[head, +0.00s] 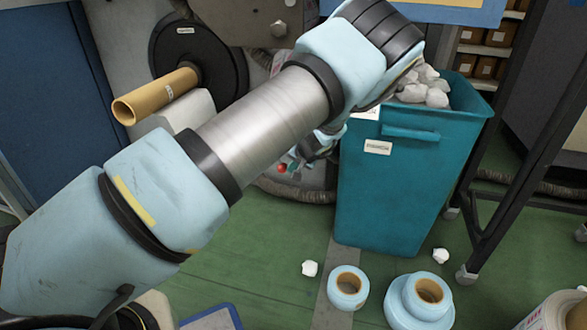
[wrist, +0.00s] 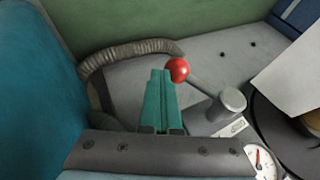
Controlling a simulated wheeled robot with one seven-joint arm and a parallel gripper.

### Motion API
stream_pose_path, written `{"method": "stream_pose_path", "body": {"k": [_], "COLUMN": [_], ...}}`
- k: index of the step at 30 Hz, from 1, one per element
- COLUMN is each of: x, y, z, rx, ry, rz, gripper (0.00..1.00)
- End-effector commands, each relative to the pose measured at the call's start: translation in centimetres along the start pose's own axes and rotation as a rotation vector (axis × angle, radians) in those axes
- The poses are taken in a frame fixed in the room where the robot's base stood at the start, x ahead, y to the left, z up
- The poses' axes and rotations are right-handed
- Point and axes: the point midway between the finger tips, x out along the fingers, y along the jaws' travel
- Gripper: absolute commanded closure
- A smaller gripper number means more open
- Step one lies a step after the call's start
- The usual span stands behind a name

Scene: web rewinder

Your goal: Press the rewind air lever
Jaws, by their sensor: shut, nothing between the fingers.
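The rewind air lever shows in the wrist view as a red ball knob (wrist: 179,70) on a grey rod, which runs down right to a grey round pivot (wrist: 233,101). My gripper (wrist: 160,76) is shut and empty, its green fingers pressed together. The fingertips appear right beside the left side of the knob; I cannot tell whether they touch it. In the head view a small red knob (head: 282,168) shows below my arm, near the gripper (head: 294,160). My arm hides much of the machine around it.
A teal bin (head: 385,190) of crumpled white waste stands close right of my gripper. A gauge (wrist: 263,162) sits near the lever. A cardboard core (head: 155,95) juts from the machine. Rolls (head: 348,288) and white scraps lie on the green floor. A ribbed hose (wrist: 130,50) runs behind.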

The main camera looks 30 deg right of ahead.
Motion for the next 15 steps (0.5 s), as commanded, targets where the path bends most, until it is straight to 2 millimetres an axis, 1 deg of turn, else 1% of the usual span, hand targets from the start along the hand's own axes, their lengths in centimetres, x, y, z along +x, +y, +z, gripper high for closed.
{"method": "stream_pose_path", "body": {"k": [1,5,15], "x": [0.6,1.4,3.9], "y": [0.3,0.3,-0.8], "z": [0.3,0.7,1.9], "rx": [0.019,0.063,0.200], "ry": [0.000,0.002,0.002], "rz": [-0.028,-0.119,-0.408], "gripper": [1.00,1.00,1.00]}}
